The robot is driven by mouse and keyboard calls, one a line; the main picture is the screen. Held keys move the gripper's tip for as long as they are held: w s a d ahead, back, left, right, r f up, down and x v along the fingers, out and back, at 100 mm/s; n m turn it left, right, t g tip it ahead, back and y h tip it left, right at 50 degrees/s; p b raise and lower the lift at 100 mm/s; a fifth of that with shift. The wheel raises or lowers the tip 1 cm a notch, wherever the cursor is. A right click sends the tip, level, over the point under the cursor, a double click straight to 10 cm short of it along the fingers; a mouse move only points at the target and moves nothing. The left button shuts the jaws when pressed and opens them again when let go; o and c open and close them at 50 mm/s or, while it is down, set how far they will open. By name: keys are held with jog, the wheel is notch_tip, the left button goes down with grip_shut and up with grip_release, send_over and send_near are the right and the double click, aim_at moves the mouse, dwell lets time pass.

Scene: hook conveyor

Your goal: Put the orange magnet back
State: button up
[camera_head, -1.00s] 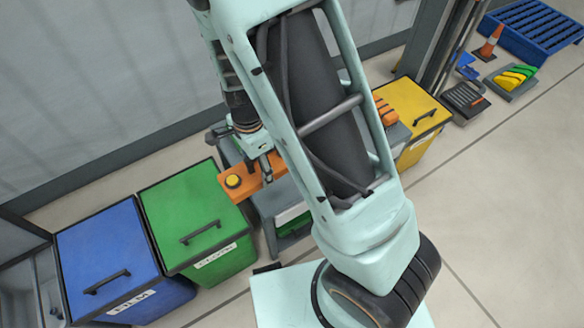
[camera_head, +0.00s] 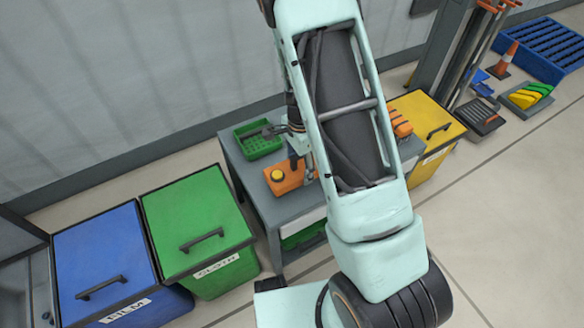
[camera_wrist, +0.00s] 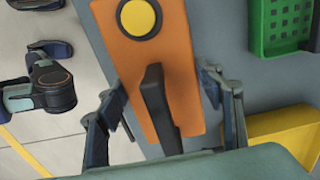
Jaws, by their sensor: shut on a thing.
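The orange magnet (camera_head: 283,178) is a flat orange block with a round yellow button and a dark upright handle. It is over the left part of the grey table's (camera_head: 262,208) top in the head view. In the wrist view the magnet (camera_wrist: 165,60) lies between the two fingers of my gripper (camera_wrist: 160,98), which is shut on it. I cannot tell whether its underside touches the table. In the head view my gripper (camera_head: 308,172) is partly hidden by my arm.
A green perforated tray (camera_head: 258,146) stands at the table's back left. Ribbed orange items (camera_head: 399,122) lie right of my arm. A blue bin (camera_head: 105,250), a green bin (camera_head: 190,215) and a yellow bin (camera_head: 425,115) flank the table.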

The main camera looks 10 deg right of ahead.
aim_at(302, 172)
jog(key=shift+w+d+f, duration=0.2)
jog(key=shift+f, duration=0.05)
jog(key=shift+w+d+f+b, duration=0.15)
jog(key=shift+f+b, duration=0.3)
jog(key=shift+f, duration=0.45)
jog(key=shift+w+d+f+b, duration=0.1)
jog(key=shift+f+b, duration=0.3)
jog(key=shift+f, duration=0.5)
jog(key=shift+s+f, duration=0.1)
jog(key=o, duration=2.1)
notch_tip(302, 172, up, 12)
jog(key=p, duration=0.4)
